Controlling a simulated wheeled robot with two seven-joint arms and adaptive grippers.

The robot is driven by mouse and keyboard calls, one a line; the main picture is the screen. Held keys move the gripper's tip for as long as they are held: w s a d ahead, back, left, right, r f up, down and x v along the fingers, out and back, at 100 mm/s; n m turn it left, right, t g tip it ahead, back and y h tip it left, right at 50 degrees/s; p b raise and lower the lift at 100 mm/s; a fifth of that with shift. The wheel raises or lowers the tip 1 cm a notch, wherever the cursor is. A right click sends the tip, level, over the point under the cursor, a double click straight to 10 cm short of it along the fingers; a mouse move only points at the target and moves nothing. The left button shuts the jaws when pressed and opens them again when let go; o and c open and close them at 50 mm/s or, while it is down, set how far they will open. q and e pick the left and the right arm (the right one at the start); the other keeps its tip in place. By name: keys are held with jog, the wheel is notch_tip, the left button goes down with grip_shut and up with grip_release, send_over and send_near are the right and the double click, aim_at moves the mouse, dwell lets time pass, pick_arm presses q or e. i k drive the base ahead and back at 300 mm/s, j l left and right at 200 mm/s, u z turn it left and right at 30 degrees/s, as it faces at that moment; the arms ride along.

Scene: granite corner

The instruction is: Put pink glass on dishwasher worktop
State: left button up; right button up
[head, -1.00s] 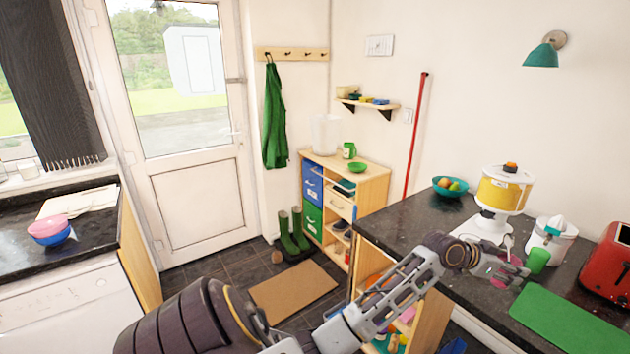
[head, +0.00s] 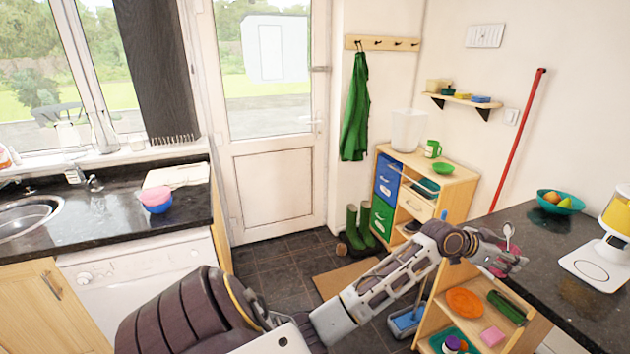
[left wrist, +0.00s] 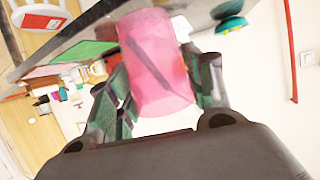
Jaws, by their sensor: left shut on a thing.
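The pink glass (head: 513,262) is held in my left gripper (head: 508,256), at the edge of the right-hand dark counter in the head view. In the left wrist view, the pink glass (left wrist: 157,62) fills the space between the two fingers. A dark thin shape shows through its wall. A spoon-like thing (head: 508,236) stands up at the glass in the head view. The dishwasher (head: 150,275) is white and stands at the left, under a dark worktop (head: 105,220). My right gripper is out of view.
A pink bowl in a blue bowl (head: 157,205) and a pale board (head: 178,176) sit on the dishwasher worktop; its front left part is clear. A sink (head: 25,218) lies further left. An open shelf unit (head: 470,335) stands below my gripper.

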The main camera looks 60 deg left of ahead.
aim_at(108, 219)
jog(key=k+j+u, duration=0.2)
jog(key=j+u, duration=0.25)
jog(key=k+j+u, duration=0.1)
jog(key=j+u, duration=0.3)
jog(key=j, duration=0.35)
jog(key=j+u, duration=0.45)
jog(key=j, duration=0.15)
jog(key=j+u, duration=0.4)
jog(key=j, duration=0.25)
jog(key=i+j+u, duration=0.2)
jog(key=j+u, duration=0.25)
jog(key=j, duration=0.15)
